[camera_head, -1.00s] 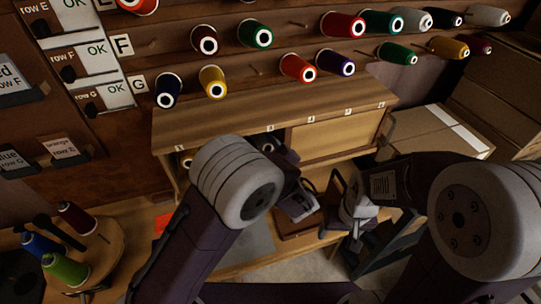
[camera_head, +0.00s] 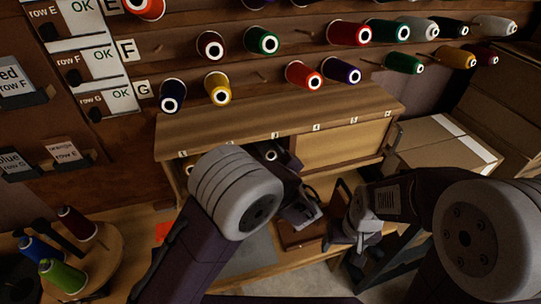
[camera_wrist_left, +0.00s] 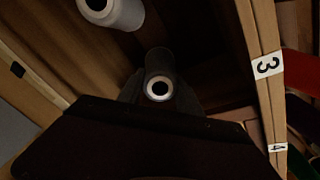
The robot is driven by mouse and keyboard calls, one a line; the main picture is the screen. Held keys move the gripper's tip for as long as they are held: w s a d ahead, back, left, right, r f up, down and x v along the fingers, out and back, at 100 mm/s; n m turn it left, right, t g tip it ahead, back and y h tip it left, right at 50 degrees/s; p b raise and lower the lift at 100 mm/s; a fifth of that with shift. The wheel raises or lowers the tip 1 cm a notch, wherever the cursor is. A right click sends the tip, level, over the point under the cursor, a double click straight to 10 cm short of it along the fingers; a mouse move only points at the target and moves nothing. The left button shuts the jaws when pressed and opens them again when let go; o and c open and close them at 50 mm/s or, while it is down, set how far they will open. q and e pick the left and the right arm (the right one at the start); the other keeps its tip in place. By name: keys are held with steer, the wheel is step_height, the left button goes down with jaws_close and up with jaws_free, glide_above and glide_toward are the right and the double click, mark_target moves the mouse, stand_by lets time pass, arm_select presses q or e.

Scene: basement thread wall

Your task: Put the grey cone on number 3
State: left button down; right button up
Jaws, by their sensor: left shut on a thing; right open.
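In the left wrist view, my left gripper (camera_wrist_left: 158,78) is shut on a dark grey cone (camera_wrist_left: 159,65). The cone's pale ringed end faces the camera. The cone is inside the shadowed opening of the cabinet, left of the number 3 label (camera_wrist_left: 267,66). In the head view the number 3 label (camera_head: 275,135) is on the cabinet's front top edge, and my left arm hides the fingertips. A ringed cone end (camera_head: 270,155) shows just below that label; I cannot tell whether it is the held one. My right gripper (camera_head: 350,235) is open and empty in front of the cabinet.
A pale cone (camera_wrist_left: 112,12) lies near the held one. The cabinet (camera_head: 280,106) has a closed panel (camera_head: 340,145) on its right. Thread cones hang on wall pegs above. A round stand (camera_head: 112,240) with several cones is at lower left, cardboard boxes (camera_head: 440,145) at right.

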arm_select(q)
steer(key=shift+f, duration=0.1)
steer(key=c, duration=0.7)
jaws_free()
steer(key=b+v, duration=0.1)
steer(key=v, duration=0.8)
steer(key=shift+s, duration=0.1)
